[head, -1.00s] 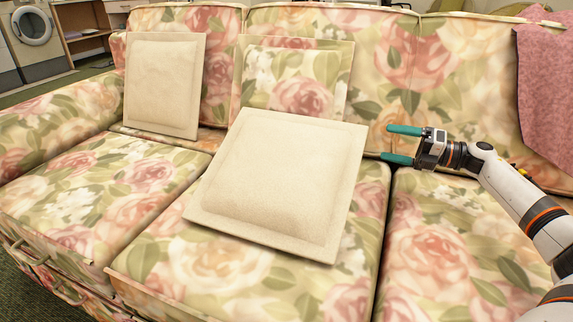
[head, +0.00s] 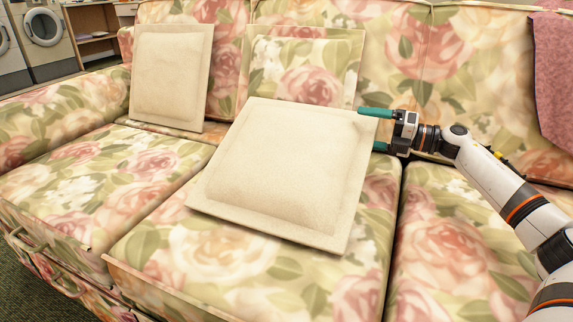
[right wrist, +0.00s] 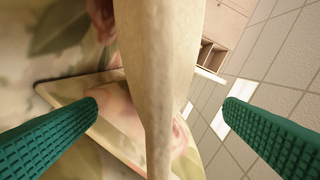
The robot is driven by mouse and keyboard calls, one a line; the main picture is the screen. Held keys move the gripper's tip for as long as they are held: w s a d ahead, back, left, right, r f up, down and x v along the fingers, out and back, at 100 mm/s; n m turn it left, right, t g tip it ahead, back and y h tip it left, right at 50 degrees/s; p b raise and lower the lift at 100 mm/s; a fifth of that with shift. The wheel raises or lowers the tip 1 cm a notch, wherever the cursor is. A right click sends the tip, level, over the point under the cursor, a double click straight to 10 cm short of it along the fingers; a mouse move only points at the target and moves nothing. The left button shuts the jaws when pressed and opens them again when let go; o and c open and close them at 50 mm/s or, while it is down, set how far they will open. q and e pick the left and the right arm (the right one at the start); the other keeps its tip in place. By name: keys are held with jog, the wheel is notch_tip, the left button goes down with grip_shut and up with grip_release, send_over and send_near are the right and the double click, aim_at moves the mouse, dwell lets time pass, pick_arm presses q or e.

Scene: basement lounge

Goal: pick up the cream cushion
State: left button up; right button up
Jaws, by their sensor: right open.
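A cream cushion (head: 285,170) lies tilted on the middle seat of the floral sofa, nearest me. A second cream cushion (head: 170,78) leans upright against the backrest at the left. My right gripper (head: 376,129) is open at the upper right corner of the nearer cushion, one finger above and one below its edge line. In the right wrist view, a cream edge (right wrist: 155,80) stands between the two green fingers (right wrist: 160,118), with a gap on both sides. My left gripper is not in view.
A floral cushion (head: 345,65) leans on the backrest behind the nearer cream one. A pink throw (head: 555,75) hangs over the backrest at the right. The right seat (head: 455,245) is free. Washing machines (head: 42,35) stand at the far left.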

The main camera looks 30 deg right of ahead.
jog(key=shift+b+x, duration=0.3)
jog(key=shift+x, duration=1.1)
grip_shut()
